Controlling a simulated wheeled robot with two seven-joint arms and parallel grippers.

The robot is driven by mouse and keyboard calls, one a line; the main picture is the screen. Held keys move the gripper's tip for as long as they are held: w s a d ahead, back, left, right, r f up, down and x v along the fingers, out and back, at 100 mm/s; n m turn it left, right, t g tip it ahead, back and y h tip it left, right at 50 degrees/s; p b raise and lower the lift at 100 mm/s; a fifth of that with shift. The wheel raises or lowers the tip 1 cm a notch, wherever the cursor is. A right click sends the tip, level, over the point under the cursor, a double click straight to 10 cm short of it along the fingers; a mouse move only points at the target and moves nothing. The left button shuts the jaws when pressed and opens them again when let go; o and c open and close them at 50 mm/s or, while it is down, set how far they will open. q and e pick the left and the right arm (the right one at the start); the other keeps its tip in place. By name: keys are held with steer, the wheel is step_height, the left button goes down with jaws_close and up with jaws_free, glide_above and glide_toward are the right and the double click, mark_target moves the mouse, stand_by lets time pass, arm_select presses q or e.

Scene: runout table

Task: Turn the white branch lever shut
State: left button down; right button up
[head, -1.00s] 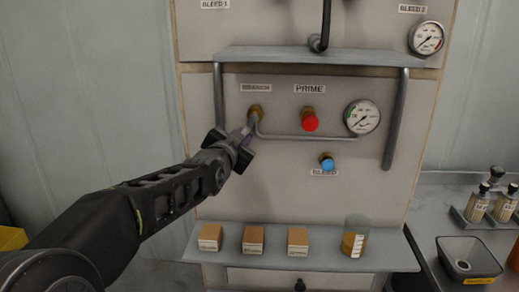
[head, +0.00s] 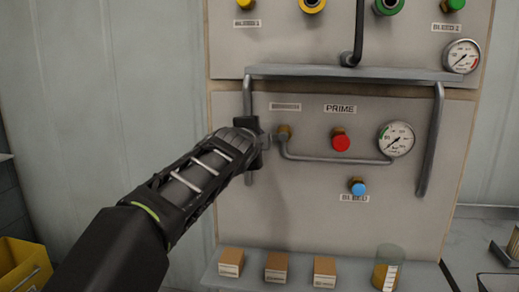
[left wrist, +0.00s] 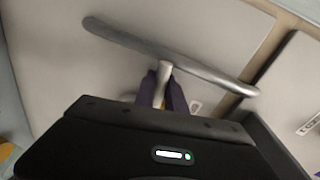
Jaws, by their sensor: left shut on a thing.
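The branch valve's brass body (head: 284,132) is on the panel under a small label (head: 285,106). My left gripper (head: 264,141) is just left of it, roughly level with it. In the left wrist view, its dark fingers (left wrist: 163,92) are shut on the pale branch lever (left wrist: 165,70). In the head view, the gripper hides most of the lever. My right gripper is in neither view.
A grey pipe (head: 335,158) runs from the valve to a gauge (head: 397,139). A red PRIME knob (head: 341,143) and a blue bleed knob (head: 358,187) are to the right. A grey rail (head: 345,74) crosses above. Small boxes (head: 276,266) and a beaker (head: 388,268) stand below.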

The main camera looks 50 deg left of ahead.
arm_select(q)
steer(key=shift+r+m, duration=0.35)
steer(key=shift+m, duration=0.25)
steer(key=c, duration=1.4)
jaws_free()
steer(key=b+v, duration=0.1)
steer(key=v, duration=0.7)
steer(key=shift+w, duration=0.15)
